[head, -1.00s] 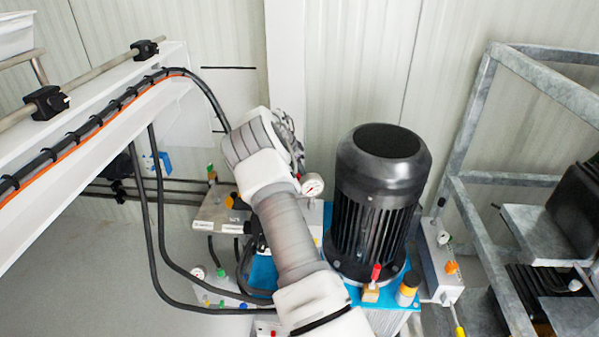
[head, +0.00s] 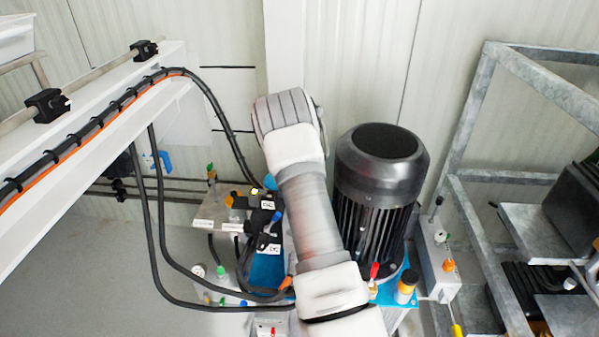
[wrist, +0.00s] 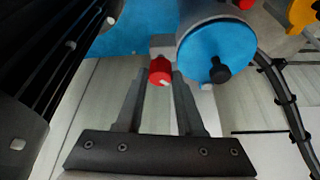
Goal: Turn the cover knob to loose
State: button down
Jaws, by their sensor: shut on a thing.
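A small red knob (wrist: 158,72) with a white mark sits beside a round blue cover (wrist: 205,48) in the wrist view. The cover carries a small black knob (wrist: 219,73) on its face. My gripper (wrist: 161,76) has its two fingertips on either side of the red knob and is shut on it. The knob's far side is hidden. In the head view my arm stands in front of the pump unit and hides the gripper and the red knob. A bit of blue (head: 269,181) shows left of my arm; I cannot tell if it is the cover.
A black finned motor (head: 375,190) stands close right of my arm. Black hoses (head: 160,230) hang at the left below a white beam (head: 110,130). A valve block (head: 263,222) is left of my arm. A grey metal frame (head: 470,150) stands at the right.

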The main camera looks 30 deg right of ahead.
dwell(0.4)
jog(key=c, duration=0.5)
grip_release()
jog(key=shift+r, duration=0.1)
jog(key=p+v, duration=0.4)
jog(key=v, duration=1.3)
jog(key=shift+s+r+p, duration=0.1)
jog(key=shift+s+p, duration=0.05)
jog(key=shift+p, duration=0.25)
